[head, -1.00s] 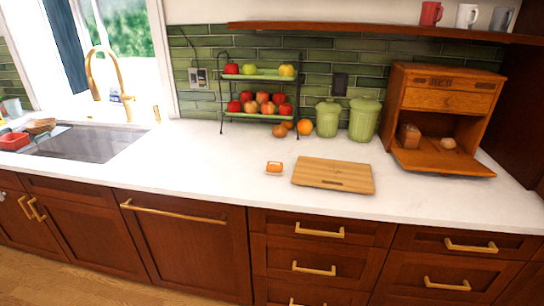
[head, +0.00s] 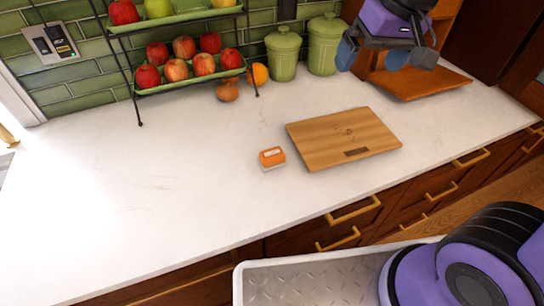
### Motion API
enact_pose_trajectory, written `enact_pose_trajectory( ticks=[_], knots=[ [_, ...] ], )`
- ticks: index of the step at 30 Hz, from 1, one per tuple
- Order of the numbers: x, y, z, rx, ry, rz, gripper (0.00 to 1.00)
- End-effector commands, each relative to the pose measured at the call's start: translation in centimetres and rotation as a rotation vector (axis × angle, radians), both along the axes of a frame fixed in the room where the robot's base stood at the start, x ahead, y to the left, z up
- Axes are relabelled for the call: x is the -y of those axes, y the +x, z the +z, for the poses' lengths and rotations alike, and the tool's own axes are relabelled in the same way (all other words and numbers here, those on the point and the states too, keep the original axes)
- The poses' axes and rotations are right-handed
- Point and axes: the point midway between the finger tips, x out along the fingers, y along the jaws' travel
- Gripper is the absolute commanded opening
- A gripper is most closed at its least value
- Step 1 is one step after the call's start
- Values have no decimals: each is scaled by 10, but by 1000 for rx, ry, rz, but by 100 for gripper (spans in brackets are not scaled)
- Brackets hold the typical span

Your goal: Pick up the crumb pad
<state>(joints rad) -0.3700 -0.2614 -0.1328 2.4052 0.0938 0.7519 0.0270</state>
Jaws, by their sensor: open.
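The crumb pad, a small orange-topped block with a pale base and a light label (head: 272,157), lies on the white countertop (head: 190,185), just left of the wooden cutting board (head: 343,138) with a small gap between them. My gripper (head: 388,58) is at the upper right of the head view, above the counter in front of the wooden bread box. Its blue-grey fingers are spread apart with nothing seen between them. It is well to the right of and above the crumb pad.
A two-tier fruit rack (head: 187,78) stands at the back left. Two green canisters (head: 284,55) stand at the back, with an orange (head: 259,74) and an onion (head: 227,90) nearby. The bread box lid (head: 418,80) is open. The counter left of the crumb pad is clear.

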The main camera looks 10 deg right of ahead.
Motion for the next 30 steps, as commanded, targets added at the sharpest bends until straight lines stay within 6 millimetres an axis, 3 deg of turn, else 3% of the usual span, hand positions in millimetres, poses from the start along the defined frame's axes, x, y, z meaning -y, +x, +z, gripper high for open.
enact_pose_trajectory(
  ticks=[9,18,24,30],
  knots=[
    [-78,44,-81,-128,-48,85,100],
    [-138,57,-161,-191,-136,146,100],
    [-155,57,-186,-202,-167,163,100],
    [-157,57,-210,-207,-174,163,100]
  ],
)
